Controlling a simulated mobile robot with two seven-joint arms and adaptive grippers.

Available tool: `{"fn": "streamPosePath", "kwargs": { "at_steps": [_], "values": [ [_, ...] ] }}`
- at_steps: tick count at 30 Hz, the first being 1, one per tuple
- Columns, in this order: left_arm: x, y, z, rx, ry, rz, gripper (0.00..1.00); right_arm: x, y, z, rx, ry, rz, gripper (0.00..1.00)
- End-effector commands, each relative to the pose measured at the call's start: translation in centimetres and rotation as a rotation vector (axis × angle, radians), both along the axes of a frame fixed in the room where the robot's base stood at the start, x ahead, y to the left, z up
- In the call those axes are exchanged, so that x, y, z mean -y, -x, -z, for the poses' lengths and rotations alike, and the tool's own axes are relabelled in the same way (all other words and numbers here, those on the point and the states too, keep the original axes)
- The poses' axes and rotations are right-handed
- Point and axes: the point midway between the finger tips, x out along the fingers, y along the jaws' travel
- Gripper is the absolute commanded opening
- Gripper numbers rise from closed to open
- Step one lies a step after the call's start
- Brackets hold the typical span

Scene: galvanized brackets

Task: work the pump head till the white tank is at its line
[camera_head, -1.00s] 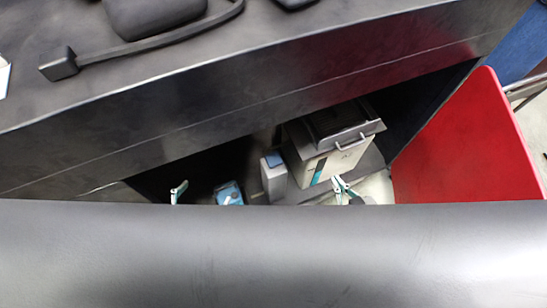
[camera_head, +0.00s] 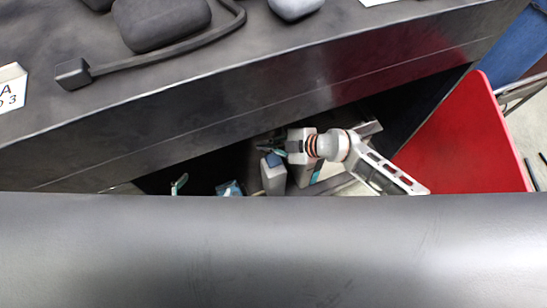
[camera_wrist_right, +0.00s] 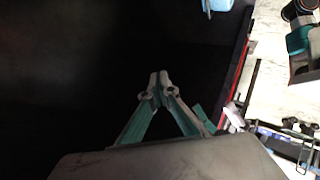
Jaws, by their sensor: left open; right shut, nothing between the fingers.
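I cannot make out a pump head or a level line in either view. A narrow pale grey container (camera_head: 273,180) with a blue top stands in the gap below the dark worktop; I cannot tell if it is the white tank. My right gripper (camera_head: 268,148) reaches in from the right, just behind and above this container. In the wrist view the right gripper (camera_wrist_right: 158,78) is shut and empty, against a dark background. My left gripper (camera_head: 180,184) is open at the left of the gap, only its tip showing. The near grey surface hides the rest.
A larger grey box (camera_head: 308,172) is mostly behind my right arm. A red panel (camera_head: 465,145) bounds the right side. The dark worktop (camera_head: 300,55) carries a black rounded object (camera_head: 160,22).

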Motion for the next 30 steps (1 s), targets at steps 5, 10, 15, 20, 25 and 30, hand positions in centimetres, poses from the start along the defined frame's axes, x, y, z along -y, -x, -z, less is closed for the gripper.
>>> {"fn": "streamPosePath", "kwargs": {
  "at_steps": [5, 10, 15, 20, 25, 30],
  "values": [
    [0.0, 0.0, -0.3, 0.001, 0.000, 0.000, 0.86, 2.6, -1.9, 1.9, -0.005, 0.157, -0.001, 0.00],
    [0.0, 0.0, -0.3, 0.000, 0.000, 0.000, 0.86, 3.3, -2.3, 2.4, -0.007, 0.195, 0.004, 0.00],
    [0.0, 0.0, -0.3, 0.000, 0.000, 0.000, 0.86, 3.3, -2.3, 2.4, -0.007, 0.193, 0.004, 0.00],
    [0.0, 0.0, -0.1, 0.000, 0.000, 0.000, 0.86, 3.3, -2.3, 2.5, -0.006, 0.192, 0.005, 0.00],
    [0.0, 0.1, 0.6, -0.003, 0.000, 0.000, 0.86, 3.3, -2.3, 3.0, -0.006, 0.191, 0.003, 0.00],
    [0.0, 0.4, 2.3, -0.012, 0.000, 0.000, 0.86, 3.3, -2.2, 4.3, -0.007, 0.192, 0.002, 0.00]
  ]
}}
